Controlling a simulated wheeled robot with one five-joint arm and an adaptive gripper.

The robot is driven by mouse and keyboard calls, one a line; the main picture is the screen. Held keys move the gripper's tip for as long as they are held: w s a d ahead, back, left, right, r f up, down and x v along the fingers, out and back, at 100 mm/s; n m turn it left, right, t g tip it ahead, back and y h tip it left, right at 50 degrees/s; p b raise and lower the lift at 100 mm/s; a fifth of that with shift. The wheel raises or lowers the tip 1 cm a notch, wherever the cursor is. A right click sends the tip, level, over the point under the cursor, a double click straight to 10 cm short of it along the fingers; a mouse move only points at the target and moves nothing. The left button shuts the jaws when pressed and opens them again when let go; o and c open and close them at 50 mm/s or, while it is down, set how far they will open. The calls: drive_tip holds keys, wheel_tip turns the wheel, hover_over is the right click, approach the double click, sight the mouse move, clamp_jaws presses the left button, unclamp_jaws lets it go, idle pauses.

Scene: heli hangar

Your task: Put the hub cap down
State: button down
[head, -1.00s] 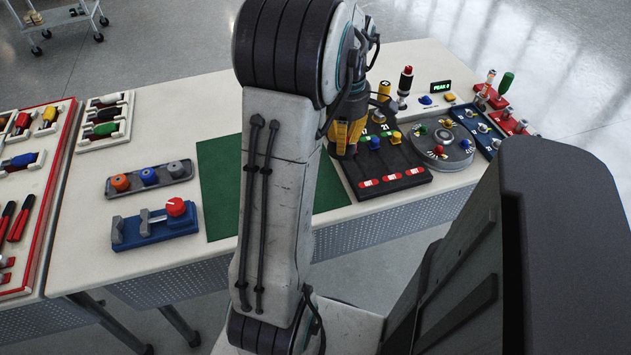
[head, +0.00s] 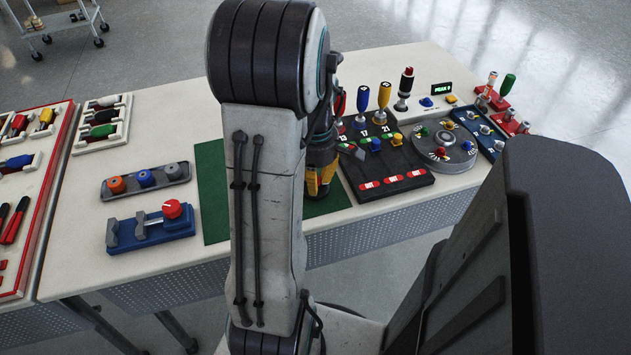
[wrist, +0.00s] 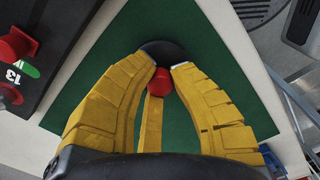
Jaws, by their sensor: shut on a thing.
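The hub cap, a dark disc (wrist: 165,49) with a red knob (wrist: 159,82), shows in the wrist view between my yellow fingertips. My gripper (wrist: 165,72) is shut on it by the knob. Behind it in the wrist view is the green mat (wrist: 205,38); I cannot tell whether the cap touches the mat or hangs above it. In the head view my gripper (head: 321,181) is over the right part of the green mat (head: 212,205), partly behind my arm.
A black board (head: 395,182) with numbered posts and red labels lies right of the mat; its edge (wrist: 72,30) shows at left in the wrist view. A round grey dial base (head: 442,150) stands beyond it. A blue fixture with a red knob (head: 150,228) lies to the left.

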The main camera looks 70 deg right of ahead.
drive_tip(key=shift+f, duration=0.25)
drive_tip(key=shift+f, duration=0.15)
drive_tip(key=c, duration=1.2)
unclamp_jaws()
drive_tip(key=shift+c, duration=0.2)
wheel_tip(320, 180, up, 12)
drive_tip(key=p, duration=0.2)
drive_tip(key=shift+r, duration=0.25)
drive_tip(key=shift+w+a, duration=0.1)
